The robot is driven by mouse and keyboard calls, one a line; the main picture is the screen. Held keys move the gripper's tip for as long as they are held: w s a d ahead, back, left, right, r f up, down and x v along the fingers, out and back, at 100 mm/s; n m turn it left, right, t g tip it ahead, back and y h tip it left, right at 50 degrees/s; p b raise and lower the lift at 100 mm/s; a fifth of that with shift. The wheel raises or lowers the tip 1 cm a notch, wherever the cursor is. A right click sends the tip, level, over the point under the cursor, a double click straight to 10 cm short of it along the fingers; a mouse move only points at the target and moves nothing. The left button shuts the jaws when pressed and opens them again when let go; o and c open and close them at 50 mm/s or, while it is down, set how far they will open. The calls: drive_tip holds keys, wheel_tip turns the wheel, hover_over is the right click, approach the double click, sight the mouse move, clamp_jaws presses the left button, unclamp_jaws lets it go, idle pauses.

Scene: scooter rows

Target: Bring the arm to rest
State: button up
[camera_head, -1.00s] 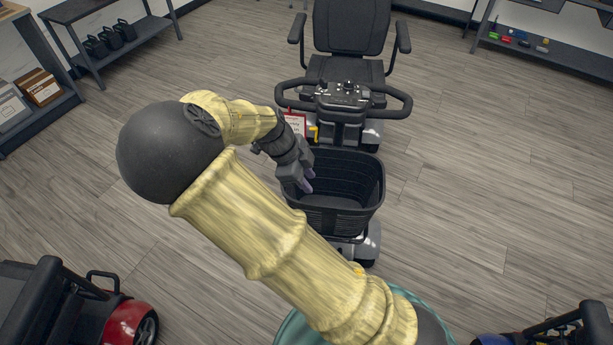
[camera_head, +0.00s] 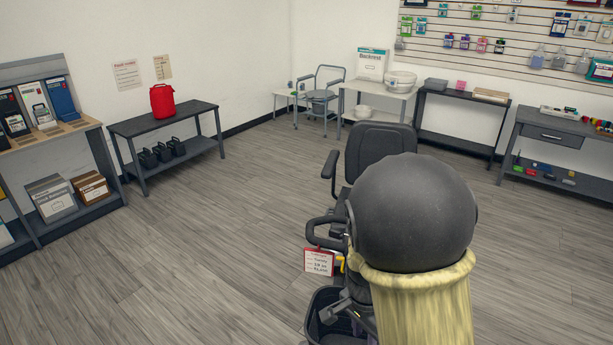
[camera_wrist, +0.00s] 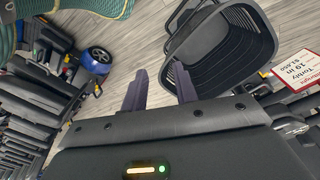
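My gripper (camera_wrist: 158,70) shows in the wrist view with its two dark purple fingers apart and nothing between them. Bare floor lies beyond the fingertips, and the scooter's black basket (camera_wrist: 225,60) is just to their right. In the head view my arm stands raised at the lower right, its dark round joint and yellow sleeve covering much of the scooter (camera_head: 378,148). The basket (camera_head: 322,312) shows only partly at the bottom edge. The fingers cannot be made out in the head view.
A red-and-white price tag (camera_head: 318,262) hangs by the scooter's handlebar. A table with a red container (camera_head: 162,101) and a shelf unit (camera_head: 75,130) stand left. Tables line the back wall. Open floor (camera_head: 215,235) lies left of the scooter. The wrist view shows a blue wheel (camera_wrist: 97,56).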

drive_tip(key=s+d+r+n+t+p, duration=0.1)
drive_tip(key=s+r+n+p, duration=0.1)
drive_tip(key=r+n, duration=0.3)
drive_tip(key=s+d+r+n+t+y+p, duration=0.1)
drive_tip(key=s+d+r+n+t, duration=0.1)
drive_tip(key=r+n, duration=0.3)
drive_tip(key=shift+s+r+n+p, duration=0.15)
drive_tip(key=shift+s+n+p, duration=0.2)
drive_tip(key=shift+s, duration=0.2)
idle(0.4)
